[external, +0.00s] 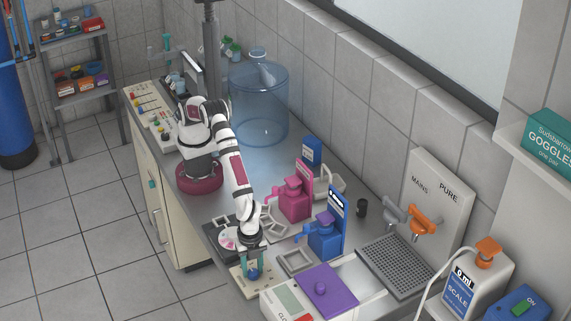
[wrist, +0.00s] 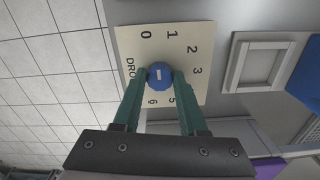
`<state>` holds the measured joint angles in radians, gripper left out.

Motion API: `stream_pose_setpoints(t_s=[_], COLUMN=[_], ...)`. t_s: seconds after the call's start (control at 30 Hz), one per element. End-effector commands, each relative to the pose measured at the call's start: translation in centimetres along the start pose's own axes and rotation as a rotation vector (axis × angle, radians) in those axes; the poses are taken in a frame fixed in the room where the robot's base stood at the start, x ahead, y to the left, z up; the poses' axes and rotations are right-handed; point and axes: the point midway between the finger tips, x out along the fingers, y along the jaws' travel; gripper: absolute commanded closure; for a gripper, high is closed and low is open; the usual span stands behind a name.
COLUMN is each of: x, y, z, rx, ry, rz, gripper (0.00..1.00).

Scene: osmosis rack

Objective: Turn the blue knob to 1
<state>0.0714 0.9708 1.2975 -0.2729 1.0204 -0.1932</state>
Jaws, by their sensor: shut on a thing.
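The blue knob (wrist: 159,73) sits in the middle of a cream dial plate (wrist: 135,38) in the wrist view. The plate carries the numbers 0, 1, 2, 3, 5 and 6 around the knob, and lettering starting "DRO" at left, partly covered. The 1 (wrist: 172,34) is above and slightly right of the knob. A short white mark shows on the knob, but I cannot tell which number it points to. My gripper (wrist: 160,78) is shut on the knob, one teal finger on each side. In the external view the knob (external: 254,274) is at the bench's front edge, below my gripper.
A pale square frame (wrist: 262,66) lies right of the plate. In the external view, a blue dispenser (external: 323,238) and a pink dispenser (external: 293,200) stand behind the dial, and a scale with a purple lid (external: 330,283) is to its right. The floor lies open at left.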

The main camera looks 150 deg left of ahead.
Motion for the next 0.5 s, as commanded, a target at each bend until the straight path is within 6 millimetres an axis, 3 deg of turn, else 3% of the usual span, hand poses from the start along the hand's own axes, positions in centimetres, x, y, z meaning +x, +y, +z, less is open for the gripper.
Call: stream_pose_setpoints(t_s=[0.5], x=[-0.05], y=[-0.05], z=[-0.03], rx=[0.323], ry=[0.0], rz=[0.001], gripper=[1.0])
